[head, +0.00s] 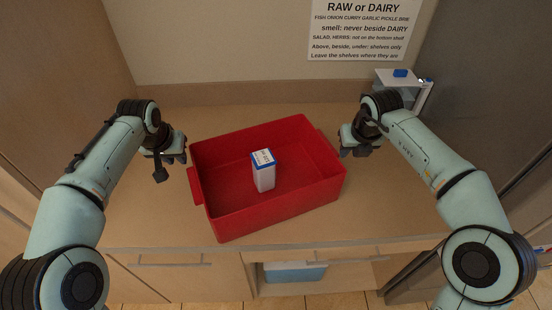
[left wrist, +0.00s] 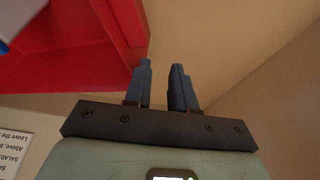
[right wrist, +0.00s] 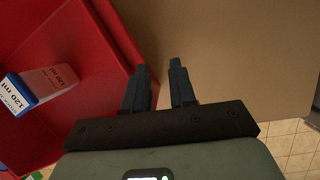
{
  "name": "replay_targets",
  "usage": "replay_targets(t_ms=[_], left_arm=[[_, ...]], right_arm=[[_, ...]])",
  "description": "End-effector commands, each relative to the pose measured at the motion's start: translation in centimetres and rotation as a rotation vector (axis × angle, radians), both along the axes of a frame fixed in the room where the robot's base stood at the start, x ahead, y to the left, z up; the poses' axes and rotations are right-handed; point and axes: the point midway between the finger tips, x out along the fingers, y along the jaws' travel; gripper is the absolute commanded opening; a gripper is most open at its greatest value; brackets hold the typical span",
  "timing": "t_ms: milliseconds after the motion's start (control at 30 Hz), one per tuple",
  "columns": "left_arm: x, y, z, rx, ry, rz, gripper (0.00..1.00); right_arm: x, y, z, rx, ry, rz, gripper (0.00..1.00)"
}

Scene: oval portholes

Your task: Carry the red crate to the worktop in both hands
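The red crate (head: 225,208) sits on the wooden worktop (head: 160,215), turned slightly, with a grip lug on each short end. A white carton with a blue top (head: 263,172) stands inside it. My left gripper (head: 172,164) is open and empty, just off the crate's left end; the left wrist view shows its fingers (left wrist: 160,85) beside the red wall (left wrist: 75,60). My right gripper (head: 357,150) is open and empty, just off the right end; its fingers (right wrist: 160,85) are beside the crate wall (right wrist: 95,60) in the right wrist view. Neither visibly holds the crate.
A sign (head: 360,28) hangs on the back wall. A small white shelf (head: 398,78) with a blue item (head: 400,73) stands at the back right. Tall panels flank the worktop. Below its front edge are drawers and an open bay with a blue bin (head: 295,273).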

Motion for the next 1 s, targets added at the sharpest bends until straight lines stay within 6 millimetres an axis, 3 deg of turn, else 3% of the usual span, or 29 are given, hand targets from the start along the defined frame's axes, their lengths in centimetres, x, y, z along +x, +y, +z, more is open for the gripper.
replay_targets(t_ms=[233, 367, 800, 1000], left_arm=[[0.0, 0.1, 0.1, 0.001, 0.0, 0.003, 0.25], [-0.3, 0.1, 1.0, 0.0, -0.003, 0.002, 0.25], [-3.4, 0.0, 9.1, 0.0, -0.003, 0.001, 0.25], [-4.2, 0.1, 11.0, 0.001, -0.001, 0.001, 0.25]], right_arm=[[0.0, -0.1, 0.0, -0.002, 0.0, -0.002, 0.25], [0.0, -0.1, 0.0, -0.002, 0.0, -0.002, 0.25], [0.0, -0.1, 0.0, -0.002, 0.0, -0.002, 0.25], [0.0, -0.1, 0.0, -0.002, 0.0, -0.002, 0.25]])
